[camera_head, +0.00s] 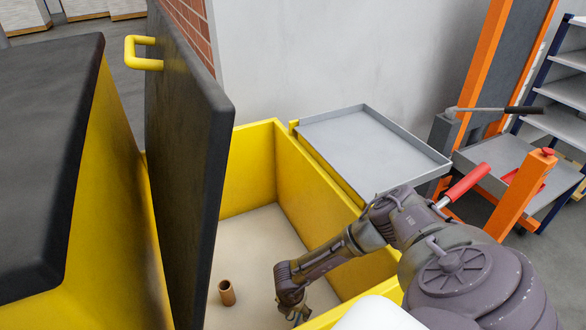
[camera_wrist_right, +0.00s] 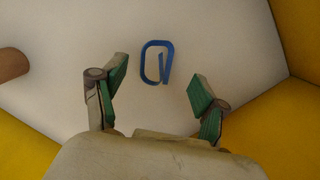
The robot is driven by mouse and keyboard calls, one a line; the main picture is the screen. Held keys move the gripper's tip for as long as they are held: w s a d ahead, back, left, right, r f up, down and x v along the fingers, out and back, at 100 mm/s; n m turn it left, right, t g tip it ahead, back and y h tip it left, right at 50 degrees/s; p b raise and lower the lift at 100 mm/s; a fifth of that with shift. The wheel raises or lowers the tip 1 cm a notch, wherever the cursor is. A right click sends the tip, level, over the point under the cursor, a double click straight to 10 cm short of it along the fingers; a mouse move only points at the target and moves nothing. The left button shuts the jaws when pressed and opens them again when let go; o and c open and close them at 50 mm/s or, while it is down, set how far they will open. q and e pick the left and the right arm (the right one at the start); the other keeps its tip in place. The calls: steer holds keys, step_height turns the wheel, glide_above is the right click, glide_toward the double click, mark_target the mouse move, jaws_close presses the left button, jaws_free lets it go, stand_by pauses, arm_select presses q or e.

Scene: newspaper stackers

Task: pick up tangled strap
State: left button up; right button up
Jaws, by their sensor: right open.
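The tangled strap is most likely the blue looped piece (camera_wrist_right: 145,66) on the pale floor of the yellow bin, seen in the right wrist view. It forms a rounded loop with one end bent inside it. My right gripper (camera_wrist_right: 153,88) is open above it, its green-padded fingers apart with the blue loop between and slightly beyond the tips. In the head view my right gripper (camera_head: 296,316) reaches down into the bin, and the strap is hidden there. My left gripper is not in view.
The yellow bin (camera_head: 288,165) has high walls around my right arm. A brown cylinder (camera_head: 227,292) stands on its floor, left of the gripper. A dark lid (camera_head: 185,150) with a yellow handle stands open at left. A grey tray (camera_head: 370,150) lies beyond the right wall.

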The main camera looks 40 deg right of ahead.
mark_target(293, 312)
steer(key=f+b, duration=0.1)
steer(key=f, duration=0.3)
steer(key=shift+w, duration=0.2)
steer(key=c, duration=0.9)
